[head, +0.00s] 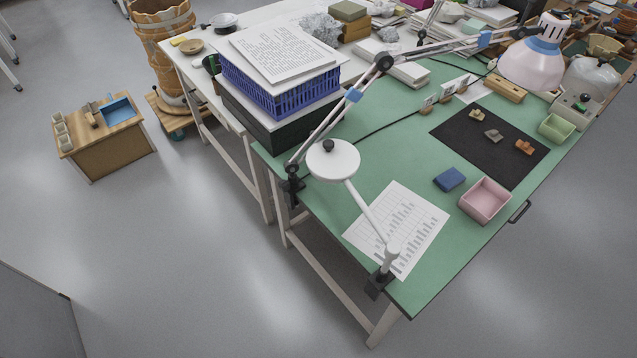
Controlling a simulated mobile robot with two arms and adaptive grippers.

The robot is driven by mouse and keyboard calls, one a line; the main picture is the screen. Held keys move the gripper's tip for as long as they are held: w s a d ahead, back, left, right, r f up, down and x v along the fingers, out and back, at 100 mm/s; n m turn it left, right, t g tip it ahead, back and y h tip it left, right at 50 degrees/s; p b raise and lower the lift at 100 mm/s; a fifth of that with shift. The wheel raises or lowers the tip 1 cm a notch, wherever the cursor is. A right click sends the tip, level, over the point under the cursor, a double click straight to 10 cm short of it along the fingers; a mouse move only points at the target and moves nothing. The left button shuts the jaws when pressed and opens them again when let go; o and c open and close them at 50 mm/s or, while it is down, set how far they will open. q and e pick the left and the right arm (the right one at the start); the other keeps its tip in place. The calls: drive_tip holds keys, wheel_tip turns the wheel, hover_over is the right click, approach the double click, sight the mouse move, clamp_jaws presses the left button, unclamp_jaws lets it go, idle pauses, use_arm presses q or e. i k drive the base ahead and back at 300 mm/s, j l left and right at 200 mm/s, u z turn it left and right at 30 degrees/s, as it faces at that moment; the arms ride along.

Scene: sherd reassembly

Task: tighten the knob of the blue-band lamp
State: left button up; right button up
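The blue-band lamp (415,50) is clamped at the left edge of the green table (330,215). Its jointed grey arm carries blue bands (354,95), rises to a dark round knob (384,62) at the elbow, and runs right to a pale shade (533,65). Its dark clamp (291,189) grips the table edge. I cannot tell from here how tight the knob is. A second lamp with a round white head (333,160) stands on a clamp at the front corner. Neither of my grippers is in view.
A blue crate (280,92) topped with papers stands behind the lamp's lower arm. A pink tray (484,201), a blue block (449,179) and a black mat (460,130) with several sherds lie on the green table.

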sight(284, 185)
drive_tip(key=i+j+z, duration=0.15)
drive_tip(key=j+z, duration=0.25)
drive_tip(key=j, duration=0.2)
drive_tip(key=j+z, duration=0.35)
drive_tip(key=j, duration=0.3)
drive_tip(key=j+z, duration=0.4)
drive_tip(key=j, duration=0.25)
drive_tip(key=i, duration=0.05)
